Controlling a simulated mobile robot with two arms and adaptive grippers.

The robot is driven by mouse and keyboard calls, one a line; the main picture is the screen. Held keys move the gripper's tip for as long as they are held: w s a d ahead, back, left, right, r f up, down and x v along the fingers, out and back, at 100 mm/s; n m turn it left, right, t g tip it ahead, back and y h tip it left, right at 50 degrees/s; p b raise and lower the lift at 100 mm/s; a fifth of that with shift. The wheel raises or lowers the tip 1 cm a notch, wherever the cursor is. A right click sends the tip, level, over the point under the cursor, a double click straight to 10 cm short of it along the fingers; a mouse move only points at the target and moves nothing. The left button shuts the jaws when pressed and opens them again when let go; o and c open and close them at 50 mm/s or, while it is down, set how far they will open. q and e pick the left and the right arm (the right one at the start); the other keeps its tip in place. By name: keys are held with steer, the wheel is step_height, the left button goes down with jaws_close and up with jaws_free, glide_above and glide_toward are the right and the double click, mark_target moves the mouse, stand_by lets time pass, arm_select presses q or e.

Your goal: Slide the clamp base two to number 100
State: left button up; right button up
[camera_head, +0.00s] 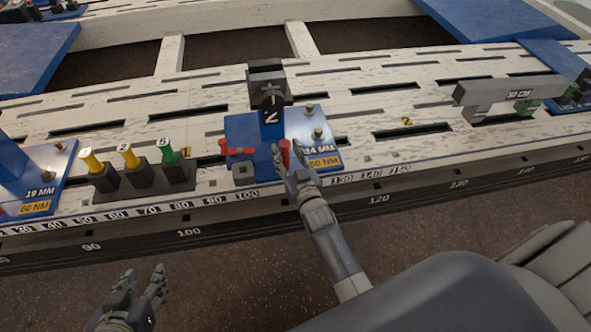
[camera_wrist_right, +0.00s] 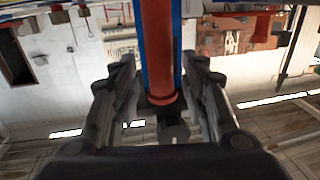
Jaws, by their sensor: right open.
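Clamp base two is a blue plate (camera_head: 240,130) with a dark upright block marked 2 (camera_head: 268,85), labels 24 MM and 50 NM, and red handles. It sits on the white slotted bench. The front-edge number 100 (camera_head: 247,195) lies just below its left part. My right gripper (camera_head: 289,155) is at the plate's front, by a red handle (camera_head: 285,148). In the right wrist view my right gripper (camera_wrist_right: 160,75) is open, its fingers on either side of a red bar (camera_wrist_right: 157,45); contact is unclear. My left gripper (camera_head: 143,284) is open and empty, in front of the bench.
Yellow and green-topped pegs in dark holders (camera_head: 130,165) stand left of the base. Another blue clamp base (camera_head: 42,180), labelled 19 MM, is at far left. A grey 50 CM block (camera_head: 505,92) stands at right.

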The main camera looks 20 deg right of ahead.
steer(key=s, duration=1)
steer(key=shift+s+a, duration=0.2)
steer(key=shift+a, duration=0.25)
